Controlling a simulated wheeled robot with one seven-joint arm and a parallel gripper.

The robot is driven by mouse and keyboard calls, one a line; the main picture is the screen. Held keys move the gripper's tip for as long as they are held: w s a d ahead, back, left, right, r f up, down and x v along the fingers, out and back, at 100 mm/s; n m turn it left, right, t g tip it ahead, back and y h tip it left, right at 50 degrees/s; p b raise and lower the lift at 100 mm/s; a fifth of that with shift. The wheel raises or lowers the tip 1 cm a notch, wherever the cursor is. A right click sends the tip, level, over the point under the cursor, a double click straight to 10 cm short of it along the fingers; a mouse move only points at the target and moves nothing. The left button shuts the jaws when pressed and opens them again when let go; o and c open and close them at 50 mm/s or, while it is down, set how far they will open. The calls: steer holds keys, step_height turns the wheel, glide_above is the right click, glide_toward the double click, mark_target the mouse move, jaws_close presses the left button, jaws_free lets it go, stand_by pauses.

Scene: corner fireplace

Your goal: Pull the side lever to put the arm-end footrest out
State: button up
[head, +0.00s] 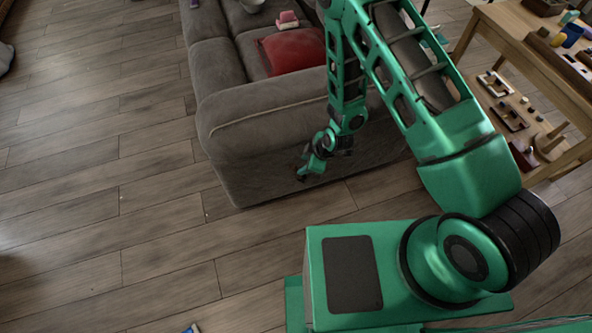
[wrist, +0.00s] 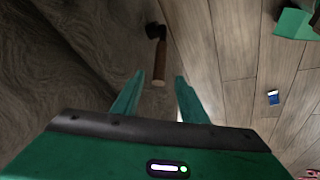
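The grey sofa (head: 250,120) stands with its arm end facing me in the head view; its end panel (head: 260,182) looks flat, partly covered by my arm. In the wrist view the side lever (wrist: 160,64) has a brown wooden handle on a dark pivot and hangs against the grey sofa fabric (wrist: 75,50). My gripper (wrist: 156,80) is open, a finger to either side of the handle's line. The handle's lower end shows in the gap between the fingertips; I cannot tell how deep it sits. In the head view my gripper (head: 302,175) is by the end panel, and the lever cannot be made out.
A small blue item (head: 192,328) lies on the floor. A wooden table (head: 510,40) with several small objects stands at right. A red cushion (head: 292,50) lies on the sofa seat.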

mark_target(297, 169)
steer(key=x, duration=1)
steer(key=shift+w, duration=0.1)
steer(key=shift+c, duration=0.5)
jaws_close()
